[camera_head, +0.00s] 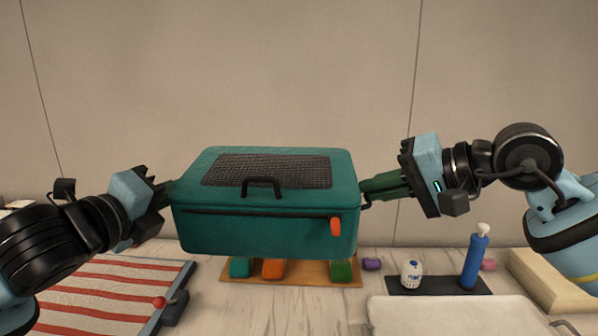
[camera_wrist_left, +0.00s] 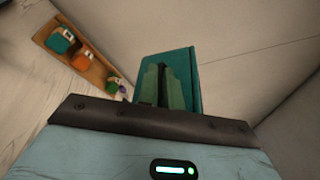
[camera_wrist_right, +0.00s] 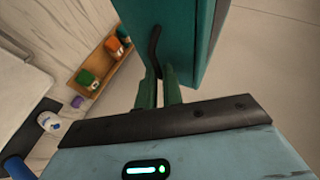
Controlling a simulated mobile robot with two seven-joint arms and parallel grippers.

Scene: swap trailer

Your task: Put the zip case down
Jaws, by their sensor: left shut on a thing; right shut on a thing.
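The teal zip case (camera_head: 265,232) hangs level in the air between my two grippers, above the back of the table. It has a dark mesh panel on its lid, a black handle at the front and an orange zip pull. My left gripper (camera_head: 168,190) is shut on its left end. My right gripper (camera_head: 368,190) is shut at its right end, at the dark strap there. The case also shows in the left wrist view (camera_wrist_left: 186,62) and the right wrist view (camera_wrist_right: 188,40). The exact grip at the left end is partly hidden.
Below and behind the case is a wooden board (camera_head: 300,280) with coloured blocks. A striped mat (camera_head: 95,290) lies at left. At right are a dark mat with a white bottle (camera_head: 411,274) and blue bottle (camera_head: 475,262), and a pale tray (camera_head: 450,310). Bare table shows between them.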

